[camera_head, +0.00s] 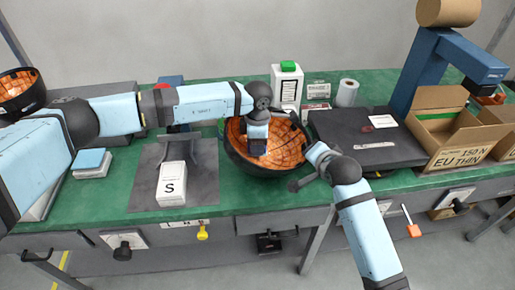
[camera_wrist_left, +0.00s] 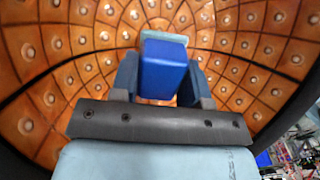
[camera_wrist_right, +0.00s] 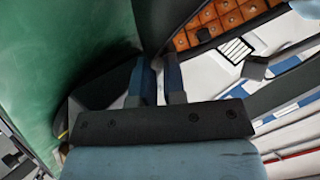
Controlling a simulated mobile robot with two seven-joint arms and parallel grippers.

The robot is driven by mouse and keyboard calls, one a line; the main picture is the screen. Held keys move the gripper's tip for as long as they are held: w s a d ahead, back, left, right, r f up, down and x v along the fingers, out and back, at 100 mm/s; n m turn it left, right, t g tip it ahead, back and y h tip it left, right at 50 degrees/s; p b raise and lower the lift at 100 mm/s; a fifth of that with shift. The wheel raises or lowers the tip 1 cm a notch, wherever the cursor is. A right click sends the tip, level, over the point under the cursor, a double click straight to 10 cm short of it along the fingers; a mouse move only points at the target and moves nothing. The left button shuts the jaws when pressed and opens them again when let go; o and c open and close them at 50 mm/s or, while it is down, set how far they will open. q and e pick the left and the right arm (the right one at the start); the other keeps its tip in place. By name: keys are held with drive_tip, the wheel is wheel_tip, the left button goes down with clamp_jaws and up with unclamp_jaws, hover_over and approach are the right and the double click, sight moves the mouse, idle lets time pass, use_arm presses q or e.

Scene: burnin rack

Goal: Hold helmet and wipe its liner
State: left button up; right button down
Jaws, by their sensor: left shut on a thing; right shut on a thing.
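The helmet (camera_head: 243,158) is a black bowl-like shell with an orange, studded, quilted liner (camera_head: 290,150); it lies open side up on the green bench. My right gripper (camera_head: 308,166) is shut on the helmet's right rim; the dark rim runs between its fingers (camera_wrist_right: 158,85) in the right wrist view. My left gripper (camera_head: 257,148) reaches down into the helmet. In the left wrist view it is shut on a blue block-like wiper (camera_wrist_left: 166,68) with a pale face, held at the liner (camera_wrist_left: 100,50). Whether the wiper touches the liner is hard to tell.
A white carton with a green cap (camera_head: 287,85) and a paper roll (camera_head: 347,92) stand behind the helmet. A white S box (camera_head: 172,184) is on a grey mat to the left. A dark flat plate (camera_head: 365,155) and open cardboard boxes (camera_head: 450,125) are to the right. Another helmet (camera_head: 18,90) is far left.

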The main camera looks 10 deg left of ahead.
use_arm(q)
wheel_tip(320, 180, up, 7)
drive_tip(key=shift+w, duration=0.1)
wheel_tip(320, 180, up, 4)
drive_tip(key=shift+a+r, duration=0.1)
idle(0.8)
drive_tip(key=shift+f, duration=0.2)
drive_tip(key=shift+f, duration=0.55)
drive_tip(key=shift+d+f, duration=0.2)
drive_tip(key=shift+f, duration=4.65)
drive_tip(key=shift+f, duration=1.55)
drive_tip(key=shift+a, duration=0.1)
